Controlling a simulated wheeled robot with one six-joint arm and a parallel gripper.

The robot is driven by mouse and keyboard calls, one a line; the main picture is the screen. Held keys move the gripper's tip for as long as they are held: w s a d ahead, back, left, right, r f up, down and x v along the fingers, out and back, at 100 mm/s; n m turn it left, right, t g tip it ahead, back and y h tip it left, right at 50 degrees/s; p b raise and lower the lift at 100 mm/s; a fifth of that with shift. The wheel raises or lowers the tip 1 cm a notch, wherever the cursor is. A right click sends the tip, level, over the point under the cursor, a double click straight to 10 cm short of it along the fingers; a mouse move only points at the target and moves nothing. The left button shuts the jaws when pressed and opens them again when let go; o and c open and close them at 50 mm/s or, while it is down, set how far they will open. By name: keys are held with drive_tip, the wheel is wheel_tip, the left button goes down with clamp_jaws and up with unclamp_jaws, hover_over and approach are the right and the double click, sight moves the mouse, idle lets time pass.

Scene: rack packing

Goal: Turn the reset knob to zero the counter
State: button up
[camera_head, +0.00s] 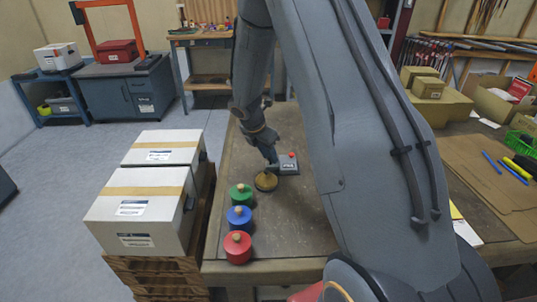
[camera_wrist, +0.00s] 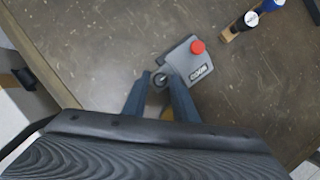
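A small grey counter box (camera_wrist: 190,62) lies on the table top, with a red button (camera_wrist: 197,47) and a pale label. In the head view the counter box (camera_head: 288,168) sits at the foot of my arm, with its red button up. The round grey reset knob (camera_wrist: 160,81) is at the near left corner of the box in the wrist view. My gripper (camera_wrist: 159,76) points down at it, with one finger on each side of the knob and the fingers apart. Whether they touch the knob is not clear. My gripper (camera_head: 271,160) is partly hidden in the head view.
A brass-coloured disc (camera_head: 266,181) stands just in front of the gripper. White boxes (camera_head: 138,210) stand left. A wooden holder (camera_wrist: 232,30) is beyond the counter.

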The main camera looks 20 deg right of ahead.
clamp_jaws()
drive_tip(key=m, duration=0.2)
drive_tip(key=m+g, duration=0.1)
drive_tip(key=shift+w+m+h, duration=0.25)
drive_tip(key=shift+m+h, duration=0.05)
drive_tip(key=m+g+b, duration=0.1)
drive_tip(key=m, duration=0.2)
drive_tip(key=shift+w+m+g, duration=0.15)
drive_tip(key=shift+m+g, duration=0.15)
drive_tip(key=m+g+b, duration=0.1)
drive_tip(key=m, duration=0.1)
drive_tip(key=m+y, duration=0.1)
drive_tip(key=m, duration=0.2)
drive_tip(key=shift+w+m+g+b, duration=0.2)
drive_tip(key=shift+m+g+b, duration=0.1)
drive_tip(key=shift+g+b, duration=0.1)
drive_tip(key=shift+w+d+r+m+g+y+b, duration=0.1)
drive_tip(key=shift+m+g+y+b, duration=0.3)
drive_tip(key=shift+m, duration=0.85)
drive_tip(key=shift+d+m+g+y+b, duration=0.15)
drive_tip(key=shift+m+y+b, duration=0.3)
drive_tip(key=shift+m, duration=0.8)
